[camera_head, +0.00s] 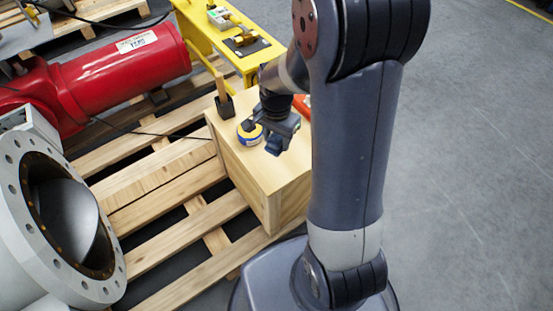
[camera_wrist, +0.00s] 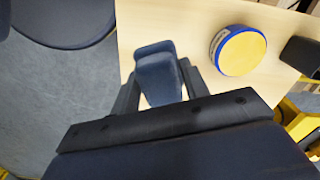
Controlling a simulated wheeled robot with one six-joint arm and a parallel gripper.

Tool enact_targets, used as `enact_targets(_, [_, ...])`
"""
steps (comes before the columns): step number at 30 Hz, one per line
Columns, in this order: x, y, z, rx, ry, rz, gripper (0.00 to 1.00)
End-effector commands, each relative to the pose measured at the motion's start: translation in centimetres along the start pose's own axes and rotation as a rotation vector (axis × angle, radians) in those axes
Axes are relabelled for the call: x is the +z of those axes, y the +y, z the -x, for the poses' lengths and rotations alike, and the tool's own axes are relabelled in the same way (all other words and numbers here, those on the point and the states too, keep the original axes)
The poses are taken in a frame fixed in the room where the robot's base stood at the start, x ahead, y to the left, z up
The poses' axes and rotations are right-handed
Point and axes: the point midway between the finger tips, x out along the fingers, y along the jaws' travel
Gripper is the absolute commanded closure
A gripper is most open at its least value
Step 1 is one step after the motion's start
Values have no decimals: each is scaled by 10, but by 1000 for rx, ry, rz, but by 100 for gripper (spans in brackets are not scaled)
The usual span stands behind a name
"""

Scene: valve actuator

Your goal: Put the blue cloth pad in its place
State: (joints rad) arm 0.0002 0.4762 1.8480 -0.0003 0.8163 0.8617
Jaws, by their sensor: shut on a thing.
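My gripper (camera_head: 280,134) is over the top of a wooden box (camera_head: 250,165). It is shut on the blue cloth pad (camera_wrist: 157,72), which shows between the two fingers (camera_wrist: 160,84) in the wrist view. In the head view the pad (camera_head: 273,145) is a small blue shape under the fingers. The pad looks held above the box top, near its edge, but the exact gap is unclear. Which spot is the pad's place cannot be told.
A round yellow and blue tin (camera_head: 249,134) stands on the box close beside the gripper. A black holder with a wooden handle (camera_head: 223,101) stands behind it. A red item (camera_head: 302,104) is partly hidden by my arm. A yellow stand (camera_head: 208,38) is beyond the box.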

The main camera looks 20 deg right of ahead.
Motion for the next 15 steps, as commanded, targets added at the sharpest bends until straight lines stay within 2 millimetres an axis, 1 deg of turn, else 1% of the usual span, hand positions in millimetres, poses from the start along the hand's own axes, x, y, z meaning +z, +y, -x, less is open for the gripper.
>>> enact_targets(1, [1, 1, -15, 3, -3, 0, 75])
enact_targets(3, [1, 0, -27, 3, -3, -1, 75])
enact_targets(6, [1, 0, -39, 2, -2, -1, 75])
enact_targets(11, [1, 0, -50, 1, -1, -1, 75])
enact_targets(15, [1, 0, -70, 3, -3, -2, 75])
